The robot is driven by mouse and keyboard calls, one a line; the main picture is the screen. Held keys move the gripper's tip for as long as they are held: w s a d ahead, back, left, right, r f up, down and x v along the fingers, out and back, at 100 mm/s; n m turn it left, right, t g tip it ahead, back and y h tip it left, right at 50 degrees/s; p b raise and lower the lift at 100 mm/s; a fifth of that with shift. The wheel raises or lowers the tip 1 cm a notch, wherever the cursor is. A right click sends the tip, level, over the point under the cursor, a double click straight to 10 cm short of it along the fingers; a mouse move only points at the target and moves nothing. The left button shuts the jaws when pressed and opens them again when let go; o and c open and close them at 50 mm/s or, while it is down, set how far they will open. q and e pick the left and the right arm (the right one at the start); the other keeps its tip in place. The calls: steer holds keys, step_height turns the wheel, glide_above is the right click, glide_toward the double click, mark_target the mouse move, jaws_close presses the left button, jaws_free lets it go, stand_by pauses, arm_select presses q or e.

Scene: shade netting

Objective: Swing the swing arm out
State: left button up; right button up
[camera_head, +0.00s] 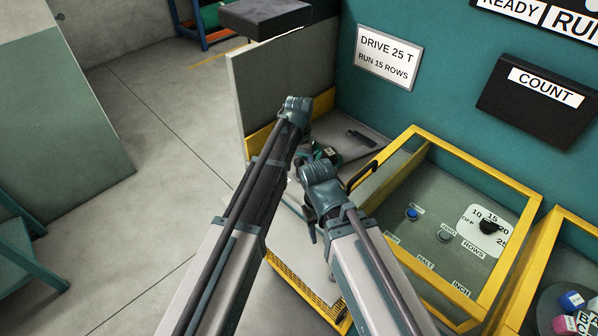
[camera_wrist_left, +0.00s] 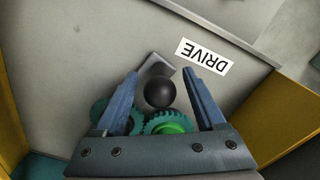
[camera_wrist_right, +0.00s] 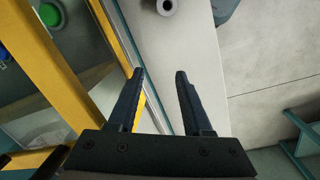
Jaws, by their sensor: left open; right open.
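In the left wrist view, a short grey arm (camera_wrist_left: 156,65) with a round black knob (camera_wrist_left: 159,92) lies beside teal gears (camera_wrist_left: 160,122), one with a bright green hub. I take this to be the swing arm. My left gripper (camera_wrist_left: 163,72) is open, with the knob between its fingers and no visible contact. In the head view my arms hide most of this spot; a bit of teal gear (camera_head: 322,153) shows. My right gripper (camera_wrist_right: 158,74) is open and empty over a pale panel edge, apart from the gears.
A DRIVE label (camera_wrist_left: 204,56) lies near the knob. A yellow-framed cover (camera_head: 477,158) with a dark handle stands over a control panel with a dial (camera_head: 488,227) and buttons. A pale upright panel (camera_head: 283,75) stands behind my left arm.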

arm_select(q)
steer(key=shift+c, duration=0.2)
jaws_close()
stand_by(1.3)
